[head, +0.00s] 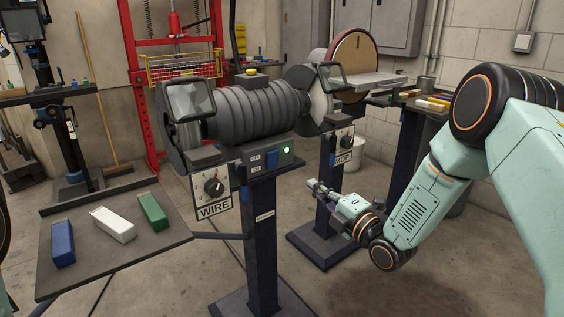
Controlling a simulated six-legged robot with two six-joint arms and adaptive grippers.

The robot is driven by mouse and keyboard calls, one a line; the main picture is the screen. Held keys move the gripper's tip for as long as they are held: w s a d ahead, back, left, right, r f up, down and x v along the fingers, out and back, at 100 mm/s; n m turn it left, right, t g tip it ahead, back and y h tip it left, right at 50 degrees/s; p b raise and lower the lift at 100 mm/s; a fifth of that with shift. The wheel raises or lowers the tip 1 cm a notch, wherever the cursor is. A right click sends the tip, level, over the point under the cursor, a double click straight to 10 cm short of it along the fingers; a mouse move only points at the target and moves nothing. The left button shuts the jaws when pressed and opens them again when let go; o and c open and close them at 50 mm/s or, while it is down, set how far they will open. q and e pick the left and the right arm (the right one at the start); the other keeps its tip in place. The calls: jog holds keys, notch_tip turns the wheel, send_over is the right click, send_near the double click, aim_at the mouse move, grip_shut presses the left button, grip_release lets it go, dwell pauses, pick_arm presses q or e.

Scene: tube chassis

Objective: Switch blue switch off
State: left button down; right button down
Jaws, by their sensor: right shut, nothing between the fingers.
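The blue switch (271,159) is a small blue block on the front of the grey control box under the bench grinder (250,104). A green lamp (286,150) glows just to its right. I cannot tell the tilt of the switch at this size. My right gripper (314,188) comes in from the right, with its fingers pointing left. It is shut and empty, lower than the switch and to its right, apart from it. My left gripper is out of view; only a sliver of my left arm shows at the left edge.
A rotary knob sign marked WIRE (211,191) hangs left of the switch. Another knob sign (343,147) is to the right. A tray (95,270) with blue, white and green blocks stands at lower left. The dark pedestal (263,245) rises below the switch. A disc sander (355,65) stands behind.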

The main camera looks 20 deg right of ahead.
jog(key=b, duration=0.4)
send_near(274, 155)
jog(key=x, duration=0.5)
jog(key=shift+w+a+f, duration=0.1)
jog(key=shift+w+f, duration=0.1)
jog(key=shift+w, duration=0.25)
jog(key=shift+w+a+r+b, duration=0.2)
jog(key=shift+w+b, duration=0.1)
jog(key=shift+w, duration=0.1)
jog(key=shift+w, duration=0.15)
jog(key=shift+w+a+r, duration=0.1)
jog(key=shift+w+r, duration=0.1)
